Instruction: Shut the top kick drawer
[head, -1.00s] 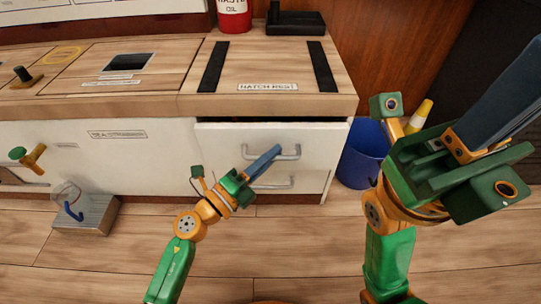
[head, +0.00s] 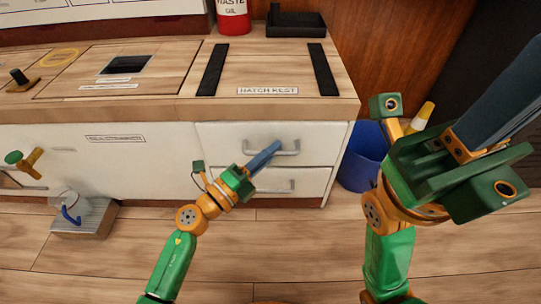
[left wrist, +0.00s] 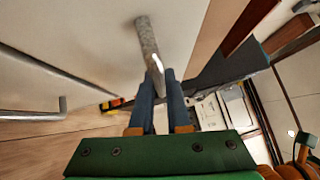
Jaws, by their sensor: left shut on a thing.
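The top kick drawer (head: 222,135) is a white front under the wooden counter, with a grey bar handle (head: 288,152). Its front now looks level with the cabinet face, and no dark gap shows above it. In the left wrist view the handle (left wrist: 147,42) runs down between the two fingers (left wrist: 156,95). My right gripper (head: 500,105) is raised at the right, close to the camera, away from the drawers; its finger gap is not clear.
A lower drawer (head: 235,180) with its own bar handle sits just below. A blue bin (head: 362,160) stands right of the cabinet. A grey block (head: 85,218) with a clear cup and blue hook lies on the floor at left. The counter's hatch rest (head: 268,70) is bare.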

